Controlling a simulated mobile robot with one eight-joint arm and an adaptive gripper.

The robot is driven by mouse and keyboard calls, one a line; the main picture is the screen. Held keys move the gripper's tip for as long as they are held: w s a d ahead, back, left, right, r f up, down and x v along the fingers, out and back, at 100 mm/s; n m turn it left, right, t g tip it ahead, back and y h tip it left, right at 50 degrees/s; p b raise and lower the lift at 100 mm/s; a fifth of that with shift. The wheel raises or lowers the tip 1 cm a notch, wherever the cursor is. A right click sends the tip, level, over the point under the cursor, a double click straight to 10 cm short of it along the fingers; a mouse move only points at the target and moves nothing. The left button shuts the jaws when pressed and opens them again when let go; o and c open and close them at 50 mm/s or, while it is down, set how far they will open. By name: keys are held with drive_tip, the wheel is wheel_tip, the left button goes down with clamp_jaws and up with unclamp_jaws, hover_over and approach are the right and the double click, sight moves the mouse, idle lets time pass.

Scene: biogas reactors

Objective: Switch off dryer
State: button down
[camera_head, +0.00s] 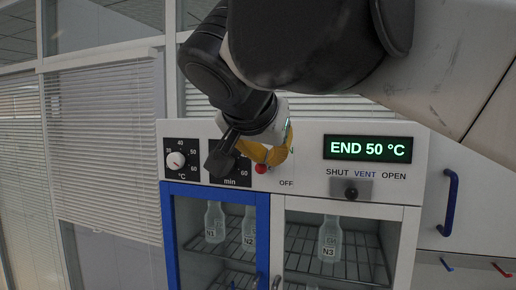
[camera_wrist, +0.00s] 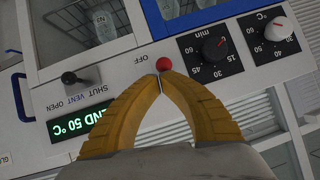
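The dryer (camera_head: 300,195) is a white cabinet with a control panel along its top. Its display (camera_head: 367,149) reads "END 50 °C". A red ball-shaped knob (camera_head: 261,168) sits on the panel near the "OFF" label; it also shows in the wrist view (camera_wrist: 163,64), where the picture is upside down. My gripper (camera_wrist: 160,77) has yellow fingers with their tips together, right at the red knob. The ball shows just beyond the tips, not between them; whether they touch it I cannot tell. The fingers and wrist hide part of the panel around the knob.
A temperature dial (camera_head: 176,161) and a minute dial (camera_wrist: 214,48) are on the panel. A black vent lever (camera_head: 351,192) sits below the display. Below are a blue-framed door (camera_head: 178,240) and a white-framed door (camera_head: 400,250), with bottles on racks inside. A blue handle (camera_head: 449,203) is at right.

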drive_tip(key=f+t+b, duration=0.1)
drive_tip(key=t+b, duration=0.1)
drive_tip(key=f+t+h+b, duration=0.1)
drive_tip(key=f+t+b, duration=0.1)
drive_tip(key=t+b, duration=0.1)
drive_tip(key=f+t+h+b, duration=0.1)
drive_tip(key=f+t+b, duration=0.1)
drive_tip(key=b, duration=0.1)
drive_tip(key=shift+s+a+f+n, duration=0.15)
drive_tip(key=shift+s+n, duration=0.2)
drive_tip(key=shift+n, duration=0.05)
drive_tip(key=shift+f+b, duration=0.15)
drive_tip(key=shift+b, duration=0.2)
drive_tip(key=shift+w, duration=0.1)
